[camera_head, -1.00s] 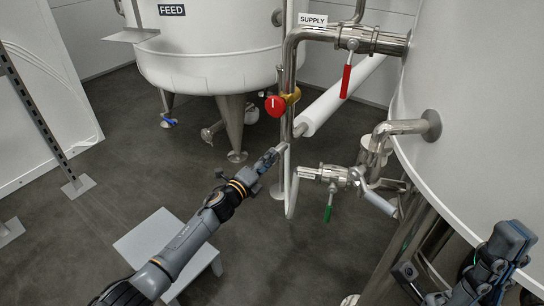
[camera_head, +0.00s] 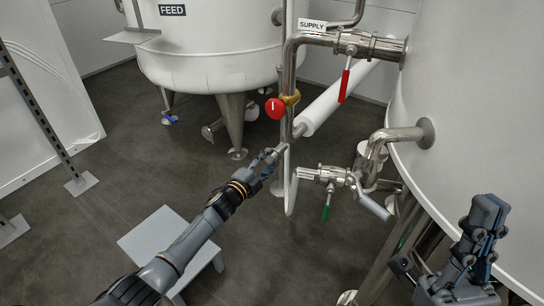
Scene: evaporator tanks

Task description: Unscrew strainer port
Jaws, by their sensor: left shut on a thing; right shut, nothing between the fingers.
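A small grey metal piece (camera_head: 283,148), probably the strainer port, shows at the tip of my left gripper (camera_head: 270,160). My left gripper is shut on it, beside the vertical steel supply pipe (camera_head: 287,120). The fingers hide most of the piece, so I cannot tell whether it is still joined to the pipework. My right gripper (camera_head: 485,215) is shut and empty, pointing up at the lower right in front of the large white tank (camera_head: 480,110).
A red-handled valve (camera_head: 344,86) is on the supply line, with a red round knob (camera_head: 276,108) below left. A green-handled valve (camera_head: 326,212) sits right of my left gripper. A grey step (camera_head: 150,235) stands on the floor under my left arm. The feed tank (camera_head: 210,65) is behind.

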